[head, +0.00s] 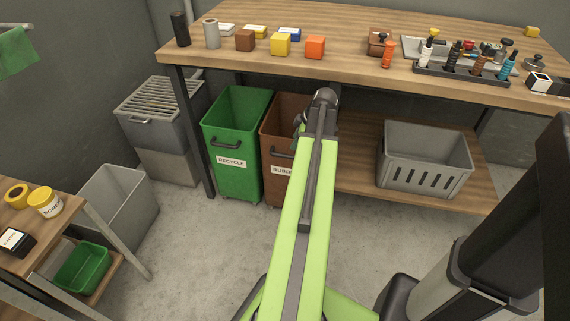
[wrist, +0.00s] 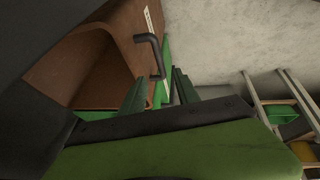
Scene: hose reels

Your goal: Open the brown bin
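The brown bin (head: 284,115) stands under the workbench, right of the green bin, its front about level with the green one. Its label reads "RUBB", with the rest hidden behind my arm. Its dark bar handle (head: 279,154) is on the front. In the wrist view the brown bin (wrist: 121,25) shows its hollow inside, and the handle (wrist: 153,50) juts out near my fingertips. My gripper (wrist: 165,78) is open, its two fingers apart, with the handle's lower end near the gap. I cannot tell whether they touch. In the head view my arm mostly hides the gripper.
The green recycle bin (head: 233,150) stands close on the left. A grey crate (head: 424,180) sits on the low shelf (head: 355,150) at right. A grey slatted box (head: 160,120) is further left. The concrete floor (head: 190,235) before the bins is clear.

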